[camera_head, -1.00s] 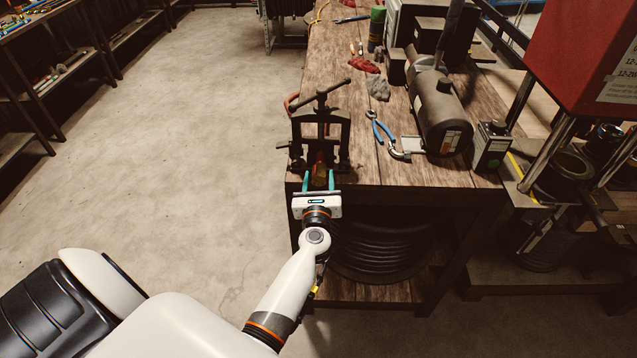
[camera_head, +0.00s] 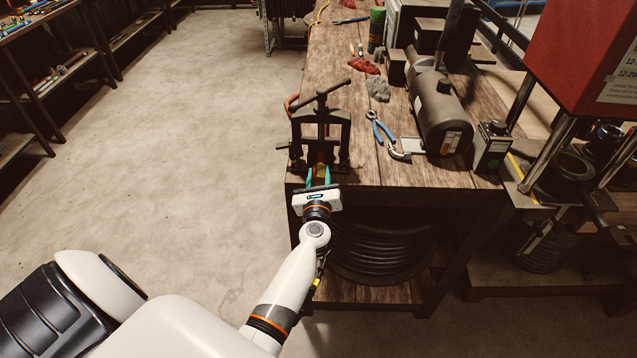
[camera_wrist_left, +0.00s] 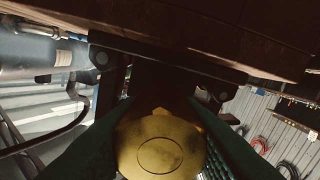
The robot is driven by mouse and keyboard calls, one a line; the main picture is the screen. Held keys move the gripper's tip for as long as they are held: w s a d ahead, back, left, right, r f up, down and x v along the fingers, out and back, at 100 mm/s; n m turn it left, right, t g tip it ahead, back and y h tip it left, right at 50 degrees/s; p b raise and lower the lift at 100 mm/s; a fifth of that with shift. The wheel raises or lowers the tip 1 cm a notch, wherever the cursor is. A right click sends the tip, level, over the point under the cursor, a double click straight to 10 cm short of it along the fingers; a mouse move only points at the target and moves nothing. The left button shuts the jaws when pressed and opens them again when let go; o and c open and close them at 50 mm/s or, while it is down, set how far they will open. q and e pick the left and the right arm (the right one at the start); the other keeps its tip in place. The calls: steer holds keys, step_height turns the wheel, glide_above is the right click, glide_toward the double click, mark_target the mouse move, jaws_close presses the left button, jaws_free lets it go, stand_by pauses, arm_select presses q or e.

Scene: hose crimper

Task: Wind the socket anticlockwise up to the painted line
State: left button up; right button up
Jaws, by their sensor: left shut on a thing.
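The brass socket (camera_wrist_left: 160,148) fills the lower middle of the left wrist view, its round end facing the camera. My left gripper (camera_head: 319,180) is shut on it, one green finger on each side, at the front edge of the bench. In the head view the socket is mostly hidden between the fingers. A dark vise-like clamp (camera_head: 320,140) stands just beyond the fingers, with a red hose (camera_head: 293,103) showing behind it. I cannot make out the painted line. My right gripper is not in view.
The wooden bench (camera_head: 345,60) carries blue-handled pliers (camera_head: 380,127), a dark motor cylinder (camera_head: 440,115), a small box (camera_head: 491,147) and rags (camera_head: 364,66). Coiled black hose (camera_head: 380,250) lies on the shelf below. A red press (camera_head: 585,55) stands at right. The floor at left is clear.

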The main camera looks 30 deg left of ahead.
arm_select(q)
steer(key=n, duration=0.6)
steer(key=shift+n, duration=0.3)
steer(key=n, duration=0.4)
steer(key=o, duration=0.9)
steer(key=shift+v, duration=2.55)
steer(key=shift+w, duration=0.1)
